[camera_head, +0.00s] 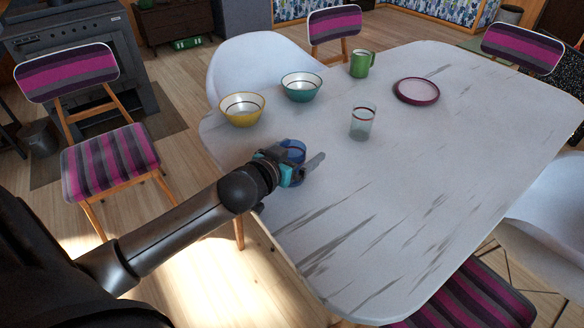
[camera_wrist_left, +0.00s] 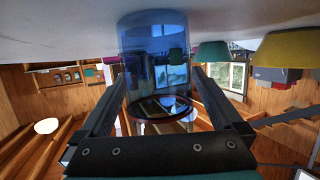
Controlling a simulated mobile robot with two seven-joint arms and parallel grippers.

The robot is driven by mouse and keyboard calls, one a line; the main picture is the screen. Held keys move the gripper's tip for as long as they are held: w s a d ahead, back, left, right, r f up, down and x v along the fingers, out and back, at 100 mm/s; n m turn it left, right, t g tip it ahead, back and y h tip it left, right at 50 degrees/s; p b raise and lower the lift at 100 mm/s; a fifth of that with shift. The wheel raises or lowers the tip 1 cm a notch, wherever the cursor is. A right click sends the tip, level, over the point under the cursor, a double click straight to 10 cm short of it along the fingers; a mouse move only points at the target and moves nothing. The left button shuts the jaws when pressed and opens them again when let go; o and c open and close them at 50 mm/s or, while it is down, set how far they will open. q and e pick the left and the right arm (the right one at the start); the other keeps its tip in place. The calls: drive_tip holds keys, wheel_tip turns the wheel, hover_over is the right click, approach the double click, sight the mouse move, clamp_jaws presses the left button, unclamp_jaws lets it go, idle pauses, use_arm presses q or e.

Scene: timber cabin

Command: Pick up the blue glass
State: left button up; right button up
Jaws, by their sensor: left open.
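The blue glass (camera_head: 293,148) stands on the white table near its left edge, partly hidden by my left gripper (camera_head: 303,164) in the head view. In the left wrist view, which shows the scene upside down, the see-through blue glass (camera_wrist_left: 152,45) is between the two open fingers of my left gripper (camera_wrist_left: 157,78). Gaps show between the fingers and the glass, so they do not clasp it. My right gripper is not in view.
Chairs surround the table. Its near part is clear.

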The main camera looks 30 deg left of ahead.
use_arm(q)
drive_tip(key=shift+c, duration=0.2)
drive_tip(key=c, duration=1.4)
drive_tip(key=shift+c, duration=0.2)
drive_tip(key=shift+r, duration=0.15)
